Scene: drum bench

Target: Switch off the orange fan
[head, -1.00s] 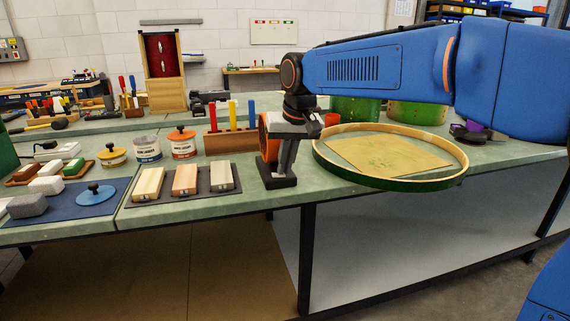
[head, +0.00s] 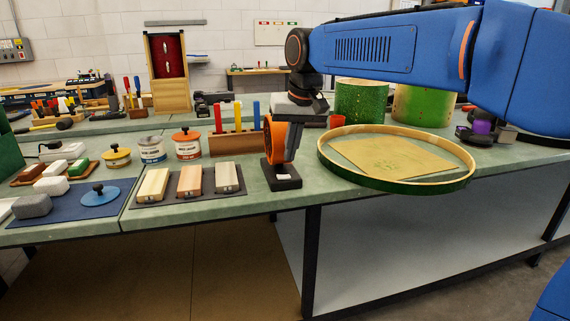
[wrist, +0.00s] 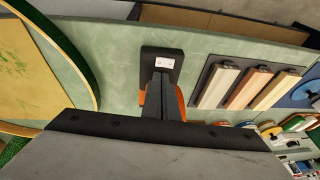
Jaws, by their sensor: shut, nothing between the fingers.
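The orange fan (head: 279,141) stands upright near the front edge of the green bench, on a black base (head: 284,182). The base carries a small white patch, also clear in the wrist view (wrist: 164,62). I cannot tell the switch's position from these frames. My gripper (head: 292,152) points down beside the fan's right side, above the base. In the wrist view the shut fingers (wrist: 162,77) hide part of the fan, with orange edges showing on both sides. They hold nothing. I cannot tell whether they touch the fan.
A wooden hoop (head: 466,177) lies close to the right of the fan. A dark mat (head: 207,199) with several wooden blocks lies to the left. A wooden holder with coloured sticks (head: 235,145) stands behind, beside cans (head: 187,147). The bench front edge is close.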

